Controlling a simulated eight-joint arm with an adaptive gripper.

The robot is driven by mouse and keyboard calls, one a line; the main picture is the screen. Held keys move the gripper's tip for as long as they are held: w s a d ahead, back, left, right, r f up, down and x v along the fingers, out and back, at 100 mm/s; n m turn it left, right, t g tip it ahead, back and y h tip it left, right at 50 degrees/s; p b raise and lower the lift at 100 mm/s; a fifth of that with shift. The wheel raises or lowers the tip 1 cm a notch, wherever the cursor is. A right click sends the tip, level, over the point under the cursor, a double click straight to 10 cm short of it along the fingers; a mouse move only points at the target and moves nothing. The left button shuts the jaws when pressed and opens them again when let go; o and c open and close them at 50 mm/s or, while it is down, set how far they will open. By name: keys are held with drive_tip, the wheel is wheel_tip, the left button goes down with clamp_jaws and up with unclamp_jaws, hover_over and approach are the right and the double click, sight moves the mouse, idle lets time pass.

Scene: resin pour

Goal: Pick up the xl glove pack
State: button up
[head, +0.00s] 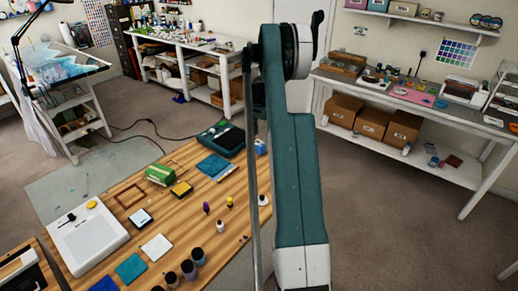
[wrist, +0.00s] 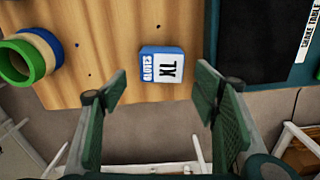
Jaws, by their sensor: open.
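The XL glove pack (wrist: 163,64) is a small blue and white box printed "GLOVES" and "XL". In the wrist view it lies on the wooden table, close to its edge. A small blue and white box beside the teal device in the head view (head: 261,146) looks like the same pack, partly covered by my arm. My gripper (wrist: 161,88) is open and empty, its two green-padded fingers apart on either side of the picture. The pack shows between and just beyond the fingertips, with a gap to each. My gripper does not show clearly in the head view.
The dark shake table (wrist: 258,45) sits right of the pack. Green, tan and blue rolls (wrist: 28,62) lie to the left, near the table's edge. Bare wood surrounds the pack's left side. Bottles (head: 188,269), pads and a white device (head: 88,240) stand farther along the table.

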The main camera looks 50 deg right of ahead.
sight(260, 142)
drive_tip(key=shift+f, duration=0.2)
drive_tip(key=shift+w+f, duration=0.15)
drive_tip(key=shift+f, duration=2.45)
drive_tip(key=c, duration=0.9)
